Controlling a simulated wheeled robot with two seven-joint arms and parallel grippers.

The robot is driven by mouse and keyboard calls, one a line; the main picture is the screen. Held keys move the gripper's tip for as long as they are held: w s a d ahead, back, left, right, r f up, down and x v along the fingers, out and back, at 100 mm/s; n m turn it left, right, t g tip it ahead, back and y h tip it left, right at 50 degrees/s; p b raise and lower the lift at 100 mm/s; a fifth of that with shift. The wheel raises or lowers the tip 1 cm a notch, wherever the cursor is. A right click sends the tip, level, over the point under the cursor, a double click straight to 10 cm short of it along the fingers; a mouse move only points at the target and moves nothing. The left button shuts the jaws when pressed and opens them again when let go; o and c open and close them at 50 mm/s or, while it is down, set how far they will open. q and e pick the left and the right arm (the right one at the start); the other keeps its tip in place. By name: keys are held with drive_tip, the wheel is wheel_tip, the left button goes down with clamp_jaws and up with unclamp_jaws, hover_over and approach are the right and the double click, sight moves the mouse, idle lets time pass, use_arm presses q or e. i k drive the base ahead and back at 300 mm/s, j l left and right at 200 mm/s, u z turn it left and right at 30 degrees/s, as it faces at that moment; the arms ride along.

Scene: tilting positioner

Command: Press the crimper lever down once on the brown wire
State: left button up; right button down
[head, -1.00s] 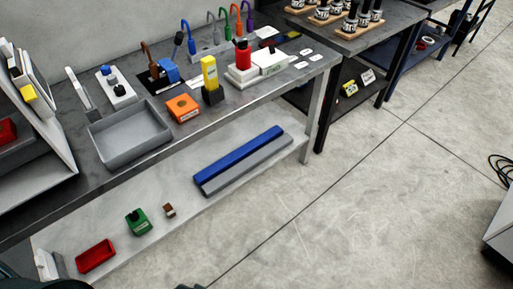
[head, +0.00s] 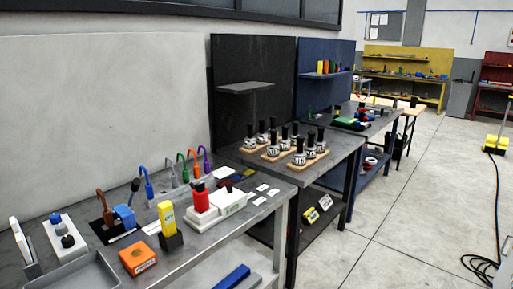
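The brown wire (head: 104,208) stands up in a curve on a black plate on the grey workbench, at the left of the head view. Right beside it is a blue block (head: 124,216), which looks like the crimper. A dark-tipped lever (head: 134,189) stands raised and slightly tilted behind the block. I cannot tell at this size whether the wire's end sits inside the crimper. Neither of my grippers shows in the head view.
Blue, grey, green, orange and purple wires stand in a rack (head: 183,186) to the right. An orange box (head: 138,259), a yellow tester (head: 167,218), a red-topped white device (head: 200,198) and a grey tray (head: 78,272) are nearby. Open floor (head: 400,240) lies at right.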

sight(136, 184)
drive_tip(key=i+j, duration=0.15)
drive_tip(key=j, duration=0.25)
drive_tip(key=i+j, duration=0.1)
drive_tip(key=j, duration=0.35)
drive_tip(key=i+j+u, duration=0.1)
drive_tip(key=j, duration=0.3)
drive_tip(key=i+j, duration=0.15)
drive_tip(key=j, duration=0.3)
drive_tip(key=i+j, duration=0.15)
drive_tip(key=j, duration=0.25)
drive_tip(key=k, duration=0.5)
drive_tip(key=z, duration=1.9)
